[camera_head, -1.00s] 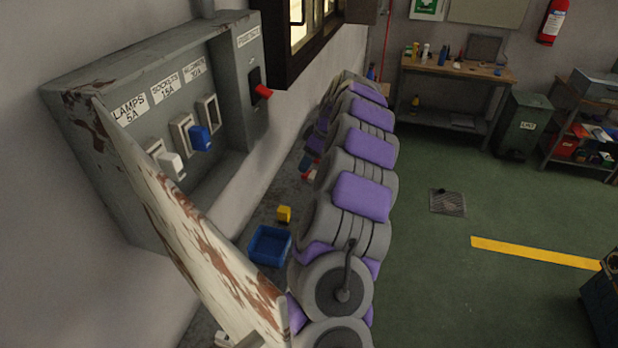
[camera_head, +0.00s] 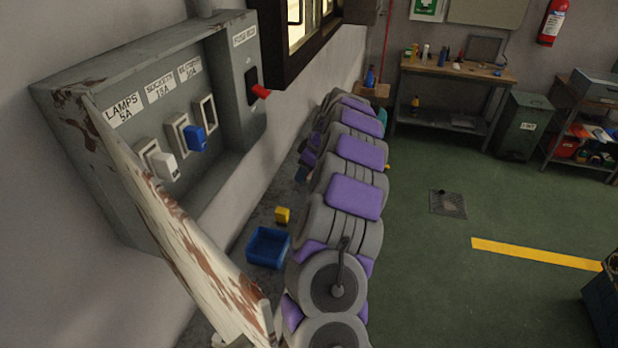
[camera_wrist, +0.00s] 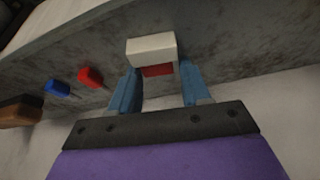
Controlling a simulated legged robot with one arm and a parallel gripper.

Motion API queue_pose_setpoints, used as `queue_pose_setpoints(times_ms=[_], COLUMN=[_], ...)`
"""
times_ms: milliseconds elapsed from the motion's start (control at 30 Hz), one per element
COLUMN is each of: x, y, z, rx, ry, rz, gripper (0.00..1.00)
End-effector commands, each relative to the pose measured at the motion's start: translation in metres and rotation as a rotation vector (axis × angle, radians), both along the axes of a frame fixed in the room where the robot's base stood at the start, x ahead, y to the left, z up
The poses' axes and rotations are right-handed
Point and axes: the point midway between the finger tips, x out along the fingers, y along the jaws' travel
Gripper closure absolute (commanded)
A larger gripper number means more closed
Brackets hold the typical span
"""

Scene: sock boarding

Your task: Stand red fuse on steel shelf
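The red fuse (camera_wrist: 158,70) has a red part and a broad white block. In the wrist view it sits between the two blue-grey fingertips of my gripper (camera_wrist: 160,78), which appear shut on its red part. The white block points away from me. In the head view my gripper (camera_head: 302,172) is mostly hidden behind my arm and the fuse cannot be made out. The steel shelf (camera_wrist: 230,50) is the mottled grey surface ahead of the gripper; whether the fuse touches it I cannot tell. Its grey strip (camera_head: 262,213) runs along the wall.
A red piece (camera_wrist: 90,77) and a blue piece (camera_wrist: 57,88) stand to the left.

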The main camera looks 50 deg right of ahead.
Motion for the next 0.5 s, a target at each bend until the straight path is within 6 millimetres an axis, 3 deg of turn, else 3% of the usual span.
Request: queue_pose_setpoints(times_ms=[400, 500], x=[-0.0011, -0.0013], y=[-0.001, -0.0012], z=[-0.0022, -0.0023], rx=[0.004, 0.003], ry=[0.003, 0.003], rz=[0.0, -0.001], gripper=[0.99, 0.99])
